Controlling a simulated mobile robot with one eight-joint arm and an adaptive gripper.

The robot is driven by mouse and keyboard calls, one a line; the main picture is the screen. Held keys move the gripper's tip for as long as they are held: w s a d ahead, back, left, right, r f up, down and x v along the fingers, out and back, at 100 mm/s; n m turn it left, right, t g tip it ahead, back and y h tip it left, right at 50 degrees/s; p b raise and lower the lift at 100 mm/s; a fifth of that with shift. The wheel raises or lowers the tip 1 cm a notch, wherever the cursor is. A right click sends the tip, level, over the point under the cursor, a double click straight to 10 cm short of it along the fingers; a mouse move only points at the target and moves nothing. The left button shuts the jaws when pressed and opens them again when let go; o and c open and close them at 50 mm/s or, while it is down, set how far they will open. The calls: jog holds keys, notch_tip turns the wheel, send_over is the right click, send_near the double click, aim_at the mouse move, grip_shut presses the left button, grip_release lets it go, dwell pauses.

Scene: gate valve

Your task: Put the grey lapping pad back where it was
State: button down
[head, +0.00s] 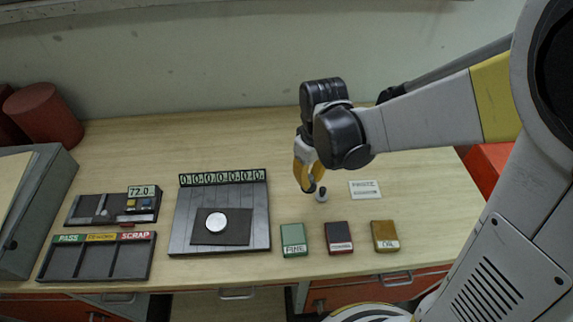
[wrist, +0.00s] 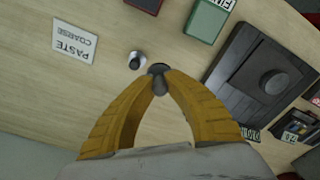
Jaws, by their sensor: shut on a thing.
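My gripper (head: 308,182) is shut on a small dark grey piece with a round head and a stem, which appears to be the grey lapping pad (wrist: 159,76). Both yellow fingertips (wrist: 162,82) close around its stem in the wrist view. The pad is above the table, and its height is hard to judge. A second small piece, light-rimmed with a dark top (wrist: 136,60), stands on the table beside it; it also shows in the head view (head: 321,195), close to my fingertips.
A white paste card (head: 364,189) lies to the right. Green (head: 293,240), dark red (head: 339,237) and brown (head: 385,236) boxes line the front. A dark plate (head: 258,225) carries a round disc (head: 216,221). Left are a gauge tray (head: 85,207) and sorting tray (head: 96,264). Table behind is clear.

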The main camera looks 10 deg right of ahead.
jog(key=b, duration=0.1)
send_over(286, 198)
notch_tip(286, 198, down, 4)
jog(key=shift+a, duration=0.1)
jog(key=shift+f+b, duration=0.6)
jog(key=shift+f, duration=1.3)
jog(key=shift+s+f, duration=0.1)
jog(key=shift+f, duration=0.15)
jog(key=c, duration=1.5)
grip_release()
jog(key=shift+r, duration=0.25)
